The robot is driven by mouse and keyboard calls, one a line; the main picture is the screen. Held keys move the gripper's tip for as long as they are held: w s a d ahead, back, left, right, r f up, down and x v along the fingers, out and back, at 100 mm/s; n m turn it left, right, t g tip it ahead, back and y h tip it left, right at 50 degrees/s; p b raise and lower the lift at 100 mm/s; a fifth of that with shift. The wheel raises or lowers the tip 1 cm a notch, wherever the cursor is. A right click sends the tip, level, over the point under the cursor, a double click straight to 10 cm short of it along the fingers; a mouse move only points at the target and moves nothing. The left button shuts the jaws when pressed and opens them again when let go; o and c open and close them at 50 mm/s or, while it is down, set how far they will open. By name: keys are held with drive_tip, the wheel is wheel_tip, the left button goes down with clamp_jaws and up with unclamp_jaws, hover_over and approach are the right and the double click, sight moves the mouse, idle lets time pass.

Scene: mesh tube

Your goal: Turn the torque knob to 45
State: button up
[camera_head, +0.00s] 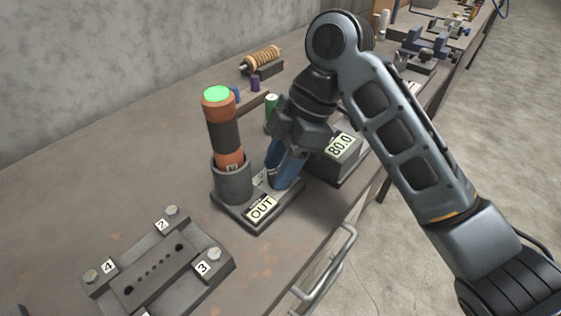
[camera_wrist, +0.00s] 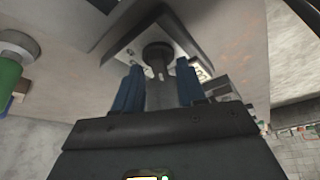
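The base plate (camera_head: 248,217) with the "OUT" label (camera_head: 262,208) stands on the bench, and a box with a display (camera_head: 341,146) reading 80.0 is beside it. My gripper (camera_head: 279,185) points down over the right part of the plate, between the upright cylinder and the display box. Its two blue fingers (camera_wrist: 158,82) show apart in the wrist view. A dark round knob-like part (camera_wrist: 158,52) shows between and just beyond the fingertips; I cannot tell whether they touch it. In the head view my gripper hides this part.
An upright orange and black cylinder (camera_head: 223,135) with a lit green top stands in a grey holder (camera_head: 233,182). A numbered fixture (camera_head: 158,275) with bolts is at the front left. A coil (camera_head: 262,57) and a green cylinder (camera_head: 271,105) are behind. The bench is bare at left.

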clamp_jaws()
